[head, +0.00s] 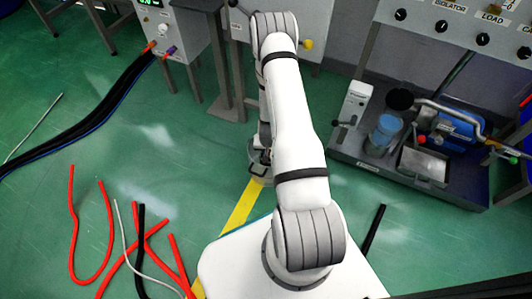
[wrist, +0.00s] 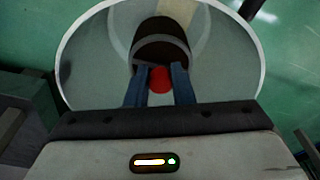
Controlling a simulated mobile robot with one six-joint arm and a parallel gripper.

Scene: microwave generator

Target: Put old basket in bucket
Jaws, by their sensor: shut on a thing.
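My gripper (wrist: 160,90) is shut on a red knob (wrist: 160,79) between its two blue-grey fingers in the wrist view. The knob appears to belong to a dark brown cylinder, likely the old basket (wrist: 160,45). The basket lies within the outline of the wide, pale-rimmed bucket (wrist: 95,65); I cannot tell how deep it is or whether it touches the bottom. In the head view the grey bucket (head: 256,172) stands on the floor, mostly hidden by my arm. The gripper and basket are hidden there.
A dark bench tray (head: 345,150) at right holds a blue container (head: 384,132), a black cylinder (head: 400,98) and a blue pump (head: 455,125). Red hoses (head: 108,220) and black cables lie on the green floor at left. Grey cabinets stand behind.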

